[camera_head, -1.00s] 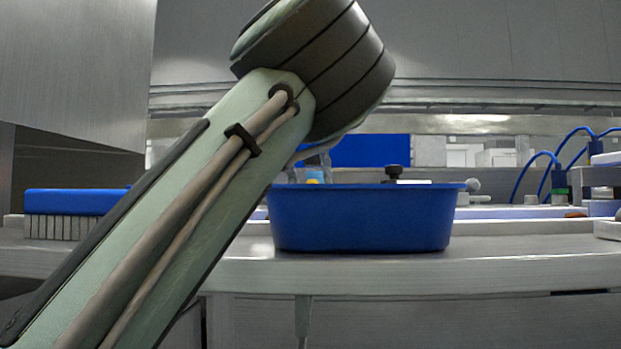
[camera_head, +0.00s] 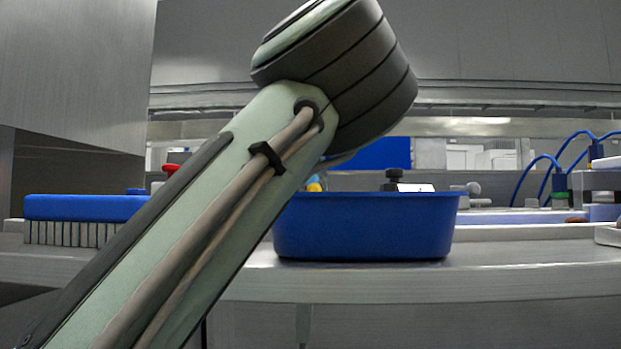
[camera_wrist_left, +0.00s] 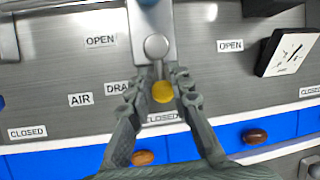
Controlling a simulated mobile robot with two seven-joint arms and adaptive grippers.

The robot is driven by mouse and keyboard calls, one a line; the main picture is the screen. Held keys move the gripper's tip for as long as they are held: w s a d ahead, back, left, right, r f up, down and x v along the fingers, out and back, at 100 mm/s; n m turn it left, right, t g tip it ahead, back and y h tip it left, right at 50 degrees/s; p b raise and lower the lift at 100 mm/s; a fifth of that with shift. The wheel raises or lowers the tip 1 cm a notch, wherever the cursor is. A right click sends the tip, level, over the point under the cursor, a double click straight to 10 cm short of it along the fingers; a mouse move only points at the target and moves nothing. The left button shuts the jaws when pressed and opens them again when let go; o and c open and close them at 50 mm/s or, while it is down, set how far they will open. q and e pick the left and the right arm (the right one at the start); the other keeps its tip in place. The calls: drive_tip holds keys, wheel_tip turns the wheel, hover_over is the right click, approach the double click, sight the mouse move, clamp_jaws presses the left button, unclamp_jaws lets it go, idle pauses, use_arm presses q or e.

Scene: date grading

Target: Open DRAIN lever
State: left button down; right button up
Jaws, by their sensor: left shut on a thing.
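The DRAIN lever (camera_wrist_left: 159,70) shows in the left wrist view as a short metal rod on a round silver pivot, ending in a yellow knob (camera_wrist_left: 163,92). It points down towards a CLOSED label; an OPEN label sits up and to the left. The DRAIN label (camera_wrist_left: 117,87) is partly covered by a finger. My left gripper (camera_wrist_left: 156,84) has one finger on each side of the lever near the knob and is shut on it. In the head view my arm hides this gripper; a small yellow spot shows behind the arm. My right gripper is not in view.
A blue tub (camera_head: 365,226) stands on the steel bench in front of the panel area. A blue brush (camera_head: 85,207) lies at the left. Brown dates (camera_wrist_left: 255,136) lie on a blue strip below the panel. A white dial (camera_wrist_left: 288,52) sits right of the lever.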

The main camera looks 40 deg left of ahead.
use_arm(q)
drive_tip(key=n, duration=0.1)
drive_tip(key=d+n+y+p, duration=0.1)
drive_tip(key=shift+w+d+n+g, duration=0.1)
drive_tip(key=shift+w+n+g, duration=0.2)
drive_tip(key=shift+w+n, duration=0.1)
drive_tip(key=shift+f+n, duration=0.1)
drive_tip(key=shift+n, duration=0.3)
drive_tip(key=shift+w+d+n+y, duration=0.2)
drive_tip(key=shift+w+n+y, duration=0.05)
drive_tip(key=shift+n+y, duration=0.3)
drive_tip(key=shift+w+d+n+g, duration=0.2)
drive_tip(key=shift+n+g, duration=0.2)
drive_tip(key=shift+n, duration=0.35)
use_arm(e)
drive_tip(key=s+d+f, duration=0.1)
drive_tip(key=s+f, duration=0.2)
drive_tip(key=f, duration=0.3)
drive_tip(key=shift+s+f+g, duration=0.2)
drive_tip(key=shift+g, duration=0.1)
use_arm(q)
drive_tip(key=c, duration=1.4)
unclamp_jaws()
drive_tip(key=shift+w+d, duration=0.1)
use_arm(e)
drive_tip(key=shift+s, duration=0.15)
